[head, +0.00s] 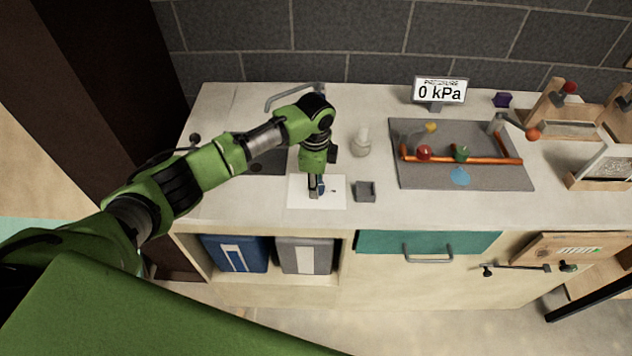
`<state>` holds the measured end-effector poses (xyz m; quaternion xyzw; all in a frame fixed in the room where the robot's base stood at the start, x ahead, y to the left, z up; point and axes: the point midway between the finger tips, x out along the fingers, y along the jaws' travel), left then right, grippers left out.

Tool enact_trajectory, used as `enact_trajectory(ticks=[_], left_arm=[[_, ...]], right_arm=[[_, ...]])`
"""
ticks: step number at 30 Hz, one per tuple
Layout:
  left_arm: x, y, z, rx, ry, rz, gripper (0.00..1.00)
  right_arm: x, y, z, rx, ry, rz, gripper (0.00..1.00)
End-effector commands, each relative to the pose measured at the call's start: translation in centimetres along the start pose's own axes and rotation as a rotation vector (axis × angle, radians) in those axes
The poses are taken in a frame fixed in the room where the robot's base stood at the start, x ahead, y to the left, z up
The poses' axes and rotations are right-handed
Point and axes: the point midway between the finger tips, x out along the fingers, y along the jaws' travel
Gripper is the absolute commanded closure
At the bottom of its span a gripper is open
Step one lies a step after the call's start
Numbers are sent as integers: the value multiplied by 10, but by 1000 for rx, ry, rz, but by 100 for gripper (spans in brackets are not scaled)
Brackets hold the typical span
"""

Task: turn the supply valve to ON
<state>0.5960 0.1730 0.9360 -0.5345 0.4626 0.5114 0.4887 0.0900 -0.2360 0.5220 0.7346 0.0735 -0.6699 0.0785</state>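A grey panel (405,175) on the counter carries an orange pipe (490,160) with a red knob (424,152), a green knob (461,153) and a yellow knob (431,127). No readable label shows which of them is the supply valve. A pressure display (440,92) behind the panel reads 0 kPa. My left gripper (317,190) points down over a white sheet (335,200), left of the panel and apart from it. Its fingers are small and partly hidden, so I cannot tell whether they are open. My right gripper is not in view.
A small grey block (365,191) and a pale bottle (361,142) stand between my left gripper and the panel. A wooden stand (545,108) and an orange-tipped lever (533,134) are at the right. The counter front between sheet and panel is mostly clear.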

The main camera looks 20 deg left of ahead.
Motion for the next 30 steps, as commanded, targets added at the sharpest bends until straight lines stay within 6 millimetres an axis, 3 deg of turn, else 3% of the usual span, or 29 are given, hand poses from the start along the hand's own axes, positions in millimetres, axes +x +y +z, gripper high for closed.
enact_trajectory(ticks=[16, 17, 18, 19, 30], left_arm=[[-1, -1, -1, 29, 5, -3, 93], [-1, -1, -1, 29, 5, -3, 70], [-1, -1, -1, 28, 4, -3, 59], [-1, -1, -1, 28, 4, -3, 55], [-3, -1, 0, 27, 3, -2, 55]], right_arm=[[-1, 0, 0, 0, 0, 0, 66], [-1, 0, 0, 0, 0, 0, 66], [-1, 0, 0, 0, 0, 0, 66], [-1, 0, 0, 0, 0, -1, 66], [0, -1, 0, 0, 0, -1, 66]])
